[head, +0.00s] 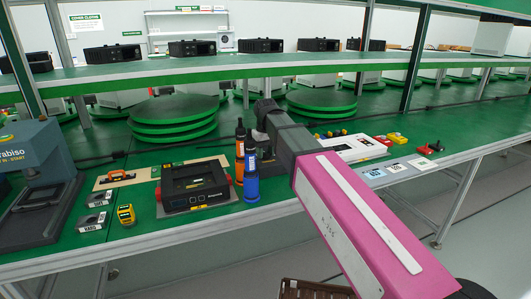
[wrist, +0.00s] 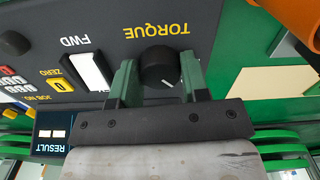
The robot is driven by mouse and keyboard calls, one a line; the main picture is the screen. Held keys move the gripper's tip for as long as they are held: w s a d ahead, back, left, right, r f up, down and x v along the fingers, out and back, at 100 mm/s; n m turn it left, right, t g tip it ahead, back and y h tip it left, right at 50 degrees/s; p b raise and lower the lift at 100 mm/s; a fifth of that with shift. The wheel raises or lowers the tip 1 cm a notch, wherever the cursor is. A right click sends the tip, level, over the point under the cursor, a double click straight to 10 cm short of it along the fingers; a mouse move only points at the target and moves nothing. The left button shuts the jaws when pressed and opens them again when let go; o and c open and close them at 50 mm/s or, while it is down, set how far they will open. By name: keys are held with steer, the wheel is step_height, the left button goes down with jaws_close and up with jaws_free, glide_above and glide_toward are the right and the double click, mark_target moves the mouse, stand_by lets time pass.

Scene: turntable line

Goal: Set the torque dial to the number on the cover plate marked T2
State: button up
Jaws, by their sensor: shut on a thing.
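In the wrist view the black torque dial (wrist: 158,66) sits on a dark panel under the upside-down word TORQUE. My gripper (wrist: 158,72) has its green fingers on either side of the dial, shut on it. A short pale pointer line shows on the dial's edge towards my palm. No numbers around the dial can be read. In the head view my arm reaches to behind the bottles, and the dial and fingertips are hidden. Several small labelled plates (head: 397,168) lie on the bench to the right; their marks are too small to read, so I cannot tell which is T2.
Beside the dial are a white FWD switch (wrist: 88,70), a yellow ZERO button (wrist: 61,86) and a RESULT display (wrist: 52,133). An orange bottle (head: 240,160) and a blue bottle (head: 251,178) stand close to my arm. A black device (head: 195,205) is left of them.

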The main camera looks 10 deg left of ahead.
mark_target(265, 152)
stand_by(0.4)
steer(key=o, duration=0.9)
steer(key=shift+r, duration=0.1)
step_height(265, 152, up, 11)
steer(key=shift+f, duration=0.2)
steer(key=shift+s, duration=0.15)
